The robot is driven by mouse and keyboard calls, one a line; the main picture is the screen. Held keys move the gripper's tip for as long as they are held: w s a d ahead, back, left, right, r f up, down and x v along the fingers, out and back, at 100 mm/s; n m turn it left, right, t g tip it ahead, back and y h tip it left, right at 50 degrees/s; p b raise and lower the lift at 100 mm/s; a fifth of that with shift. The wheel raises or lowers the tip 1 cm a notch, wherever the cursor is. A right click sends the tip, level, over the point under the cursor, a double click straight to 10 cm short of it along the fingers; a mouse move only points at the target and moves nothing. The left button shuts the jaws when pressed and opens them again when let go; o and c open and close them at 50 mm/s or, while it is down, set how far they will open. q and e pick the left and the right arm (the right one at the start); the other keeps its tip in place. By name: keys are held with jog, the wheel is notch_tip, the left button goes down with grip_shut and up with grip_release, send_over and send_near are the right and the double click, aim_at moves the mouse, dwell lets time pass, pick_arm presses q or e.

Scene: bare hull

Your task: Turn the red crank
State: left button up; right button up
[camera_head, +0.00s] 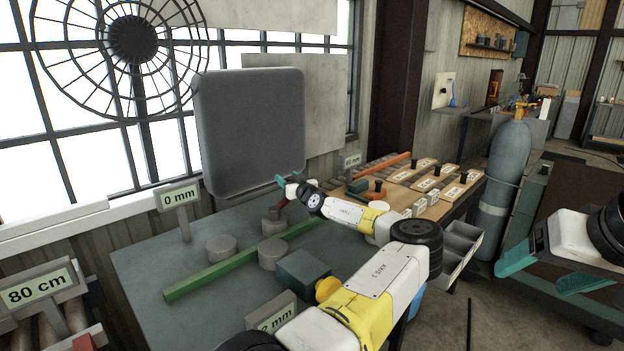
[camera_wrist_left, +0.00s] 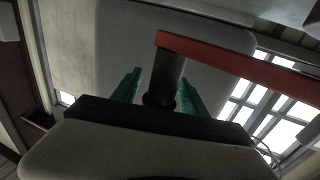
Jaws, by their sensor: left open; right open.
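The red crank shows in the left wrist view as a flat red arm (camera_wrist_left: 240,64) with a dark round handle (camera_wrist_left: 166,78) at its end. My left gripper (camera_head: 287,180) is open, and its teal fingers stand on either side of that handle in the left wrist view (camera_wrist_left: 158,88). I cannot tell whether they touch it. In the head view a small dark red piece (camera_head: 283,204) shows just below the left gripper, over a round grey-brown base (camera_head: 273,220); the rest is hidden. My right gripper (camera_head: 541,271) is open and empty at the right, away from the crank.
A green bar (camera_head: 225,268), round grey blocks (camera_head: 221,249) and a dark box (camera_head: 303,268) lie on the grey table (camera_head: 145,272) below my left arm. A large grey panel (camera_head: 250,130) stands behind. A gas cylinder (camera_head: 503,170) stands near my right gripper.

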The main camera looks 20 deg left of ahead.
pick_arm(q)
grip_shut()
dwell(1.4)
